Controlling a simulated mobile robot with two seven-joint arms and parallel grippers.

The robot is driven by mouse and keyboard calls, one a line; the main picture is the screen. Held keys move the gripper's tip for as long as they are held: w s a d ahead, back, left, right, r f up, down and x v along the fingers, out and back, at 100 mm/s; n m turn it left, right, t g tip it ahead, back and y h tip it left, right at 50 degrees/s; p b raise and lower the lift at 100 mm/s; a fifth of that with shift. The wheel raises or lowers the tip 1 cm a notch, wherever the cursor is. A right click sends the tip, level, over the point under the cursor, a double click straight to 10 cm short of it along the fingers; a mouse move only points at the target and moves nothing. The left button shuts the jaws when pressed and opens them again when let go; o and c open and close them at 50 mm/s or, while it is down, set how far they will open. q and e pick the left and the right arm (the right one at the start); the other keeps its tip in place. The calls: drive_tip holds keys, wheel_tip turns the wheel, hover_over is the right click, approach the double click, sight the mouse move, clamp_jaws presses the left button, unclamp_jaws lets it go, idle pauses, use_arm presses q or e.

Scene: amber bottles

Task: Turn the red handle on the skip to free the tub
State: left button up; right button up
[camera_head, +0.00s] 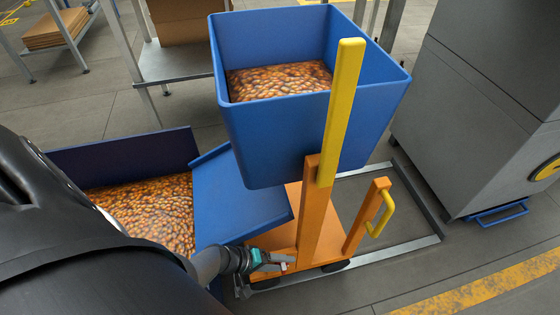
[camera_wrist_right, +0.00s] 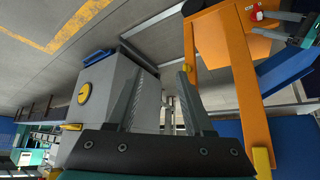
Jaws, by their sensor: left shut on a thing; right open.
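The blue tub (camera_head: 275,135) holds many amber bottles (camera_head: 280,80) and sits raised on the skip's orange frame (camera_head: 309,215). A yellow bar (camera_head: 342,110) rises along its front. My left gripper (camera_head: 278,262) is low at the base of the orange frame, shut on the red handle, which is mostly hidden by the fingers. The red handle (camera_wrist_right: 257,13) shows as a small red spot at the top right of the right wrist view, beside the left gripper's fingers. My right gripper (camera_wrist_right: 162,75) is open and empty, its fingers apart; it is outside the head view.
A lower blue container (camera_head: 240,205) with more amber bottles lies left of the frame. A yellow grab handle (camera_head: 382,214) stands on a short orange post. A grey cabinet (camera_head: 485,110) is at right. Floor at front right is clear, with a yellow stripe (camera_head: 490,290).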

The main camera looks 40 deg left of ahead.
use_arm(q)
drive_tip(key=r+p, duration=0.3)
drive_tip(key=r, duration=0.1)
drive_tip(key=shift+w+d, duration=0.25)
drive_tip(key=shift+w, duration=0.05)
wheel_tip(320, 180, up, 10)
drive_tip(key=p, duration=0.9)
drive_tip(key=shift+s+a+r, duration=0.2)
drive_tip(key=shift+s+r, duration=0.05)
use_arm(e)
drive_tip(key=s+d+f+g, duration=0.1)
drive_tip(key=s+d+f, duration=0.1)
drive_tip(key=f, duration=0.4)
drive_tip(key=s+d+f+g+h, duration=0.1)
drive_tip(key=s+d+f+g, duration=0.1)
drive_tip(key=s+f, duration=0.3)
drive_tip(key=s+d+f+g, duration=0.1)
drive_tip(key=s+d+f, duration=0.2)
drive_tip(key=f, duration=0.5)
drive_tip(key=shift+s+f+g+h, duration=0.3)
drive_tip(key=shift+s+f+h, duration=0.05)
drive_tip(key=shift+h, duration=0.05)
